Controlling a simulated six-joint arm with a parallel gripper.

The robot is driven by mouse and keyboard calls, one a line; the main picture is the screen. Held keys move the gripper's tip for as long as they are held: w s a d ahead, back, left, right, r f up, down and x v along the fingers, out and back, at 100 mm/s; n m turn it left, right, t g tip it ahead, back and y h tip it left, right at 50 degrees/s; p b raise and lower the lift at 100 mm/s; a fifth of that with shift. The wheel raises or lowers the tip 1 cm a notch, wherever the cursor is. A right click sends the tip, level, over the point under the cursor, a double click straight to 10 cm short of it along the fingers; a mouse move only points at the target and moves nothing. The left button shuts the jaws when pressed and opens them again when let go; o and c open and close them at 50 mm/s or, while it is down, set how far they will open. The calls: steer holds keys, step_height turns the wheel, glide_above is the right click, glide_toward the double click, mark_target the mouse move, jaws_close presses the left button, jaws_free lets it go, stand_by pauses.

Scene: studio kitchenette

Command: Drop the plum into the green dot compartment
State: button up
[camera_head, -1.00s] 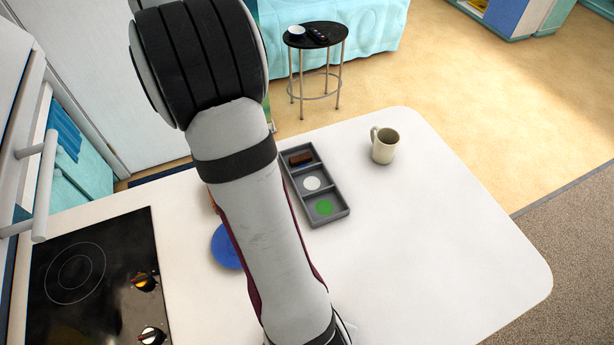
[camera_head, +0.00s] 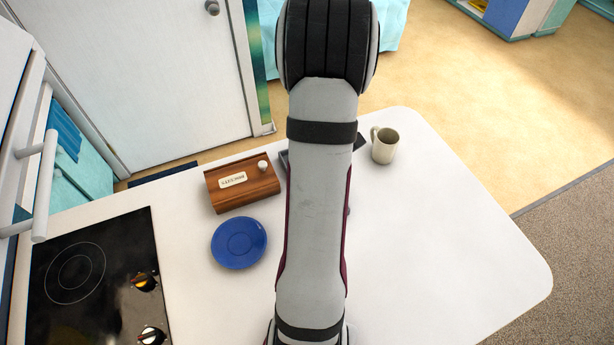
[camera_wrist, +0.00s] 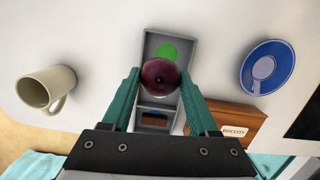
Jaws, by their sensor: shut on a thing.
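My gripper (camera_wrist: 160,78) is shut on the dark red plum (camera_wrist: 159,75), with a green finger on either side of it. The grey compartment tray (camera_wrist: 148,46) lies below in the wrist view. Its green dot (camera_wrist: 167,50) shows just beyond the plum, at the top of that view. The plum overlaps the near edge of the green dot and hides the middle compartment. In the head view my arm covers most of the tray, the gripper and the plum.
A beige mug (camera_head: 384,145) stands on the white counter (camera_head: 440,230) right of the tray in the head view. A wooden biscuits box (camera_head: 240,190) and a blue saucer (camera_head: 239,243) are to its left. A black hob (camera_head: 95,270) is further left. The right counter is clear.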

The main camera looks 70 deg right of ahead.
steer(key=shift+f, duration=1.5)
steer(key=o, duration=1.5)
steer(key=shift+c, duration=0.2)
steer(key=shift+r, duration=0.15)
step_height(320, 180, up, 15)
steer(key=w+d, duration=0.1)
steer(key=w, duration=0.1)
steer(key=shift+d+r, duration=0.2)
steer(key=shift+d, duration=0.1)
